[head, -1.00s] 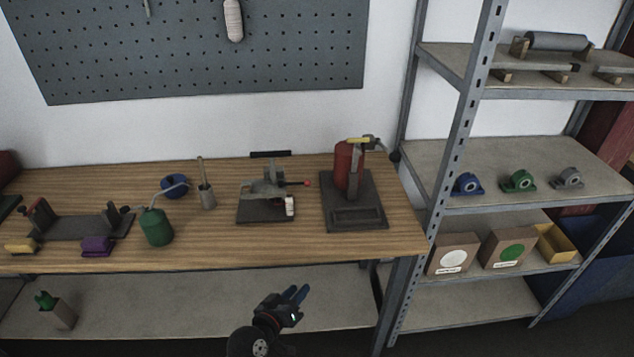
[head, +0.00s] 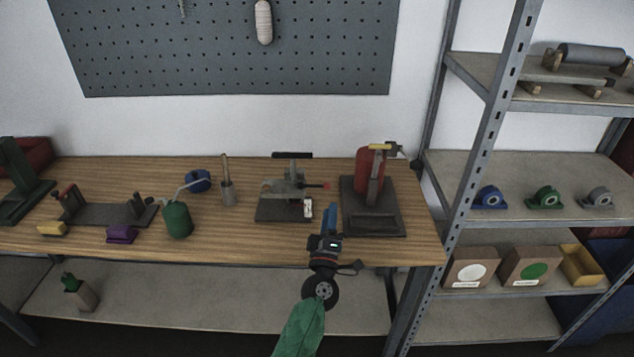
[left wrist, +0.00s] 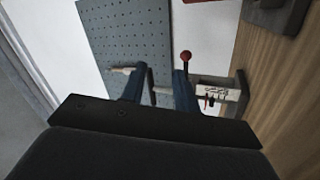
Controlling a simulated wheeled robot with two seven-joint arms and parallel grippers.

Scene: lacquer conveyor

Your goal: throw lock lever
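A small grey fixture (head: 285,190) with a black bar on top stands on a dark base on the bench. A short lever with a red knob (head: 325,184) sticks out of its right side; the knob also shows in the left wrist view (left wrist: 186,57). A white tag (head: 308,208) hangs at the fixture's front right, and it shows in the wrist view (left wrist: 218,94). My left gripper (head: 332,208) points up at the bench's front edge, just below the knob. Its blue fingers (left wrist: 158,82) are apart with nothing gripped. My right gripper is out of view.
A red cylinder (head: 369,172) on a dark stand is close on the right of the fixture. A green oil can (head: 177,220), a blue ring (head: 197,181) and a purple block (head: 121,233) lie to the left on the wooden bench (head: 240,245). A metal shelf rack (head: 487,130) stands at right.

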